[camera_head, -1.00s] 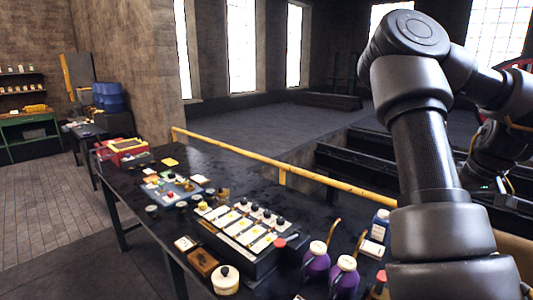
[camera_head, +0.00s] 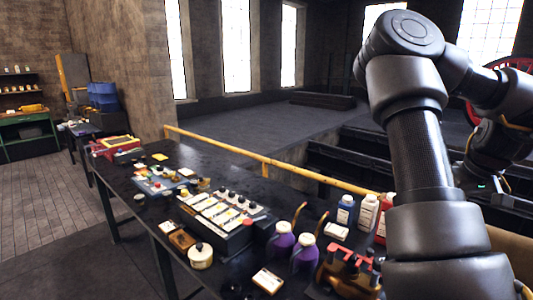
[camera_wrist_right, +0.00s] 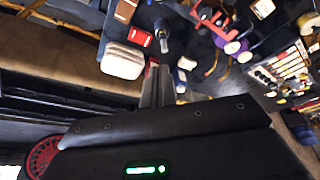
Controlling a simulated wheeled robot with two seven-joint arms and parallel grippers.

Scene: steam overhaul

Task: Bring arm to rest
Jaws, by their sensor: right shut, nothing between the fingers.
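My right arm (camera_head: 420,150) fills the right side of the head view, raised and bent at the elbow above the bench's right end. Its forearm runs to the right, and a small green light shows on the wrist part. The fingertips cannot be made out there. In the right wrist view my right gripper (camera_wrist_right: 160,85) is shut and empty, its fingers seen from behind the wrist housing. Bench items lie beyond it. My left gripper and arm are not in view.
Open floor (camera_head: 40,190) lies left.

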